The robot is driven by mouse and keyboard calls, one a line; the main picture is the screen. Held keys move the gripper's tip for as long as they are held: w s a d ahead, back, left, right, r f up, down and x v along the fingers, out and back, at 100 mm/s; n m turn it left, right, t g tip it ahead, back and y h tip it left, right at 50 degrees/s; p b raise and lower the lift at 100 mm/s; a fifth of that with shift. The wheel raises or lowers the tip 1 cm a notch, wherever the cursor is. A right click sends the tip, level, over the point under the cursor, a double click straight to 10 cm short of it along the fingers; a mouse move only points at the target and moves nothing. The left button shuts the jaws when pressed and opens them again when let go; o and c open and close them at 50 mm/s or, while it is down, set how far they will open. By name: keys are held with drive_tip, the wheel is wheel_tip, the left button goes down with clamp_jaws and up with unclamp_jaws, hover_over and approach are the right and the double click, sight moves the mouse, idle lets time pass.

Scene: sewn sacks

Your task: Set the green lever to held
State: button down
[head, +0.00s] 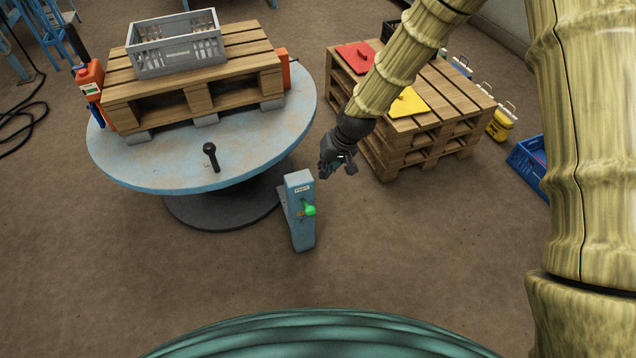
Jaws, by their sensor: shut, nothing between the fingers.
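The green lever (310,210) is a bright green knob on the right face of a narrow blue-grey post (302,232). The post stands upright on the floor, in front of the round table's right edge. A small pale label (301,189) sits near the top of the post; its words are too small to read. My gripper (338,168) is shut and empty. It hangs up and to the right of the post in the picture, apart from the lever. The lever's set position cannot be told from this view.
A round blue turntable (255,150) with a black handle (211,157) bears a wooden pallet (190,92) and a grey crate (176,43). Floor before the post is clear.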

drive_tip(key=b, duration=0.1)
hover_over(307, 206)
drive_tip(key=w+d, duration=0.2)
drive_tip(key=d, duration=0.1)
wheel_tip(307, 206, down, 9)
drive_tip(key=f, duration=0.1)
drive_tip(key=s+f, duration=0.1)
drive_tip(key=a+f, duration=0.1)
drive_tip(key=shift+s+f, duration=0.1)
drive_tip(key=shift+s, duration=0.25)
drive_tip(key=shift+s+d+b, duration=0.1)
drive_tip(key=shift+b, duration=0.2)
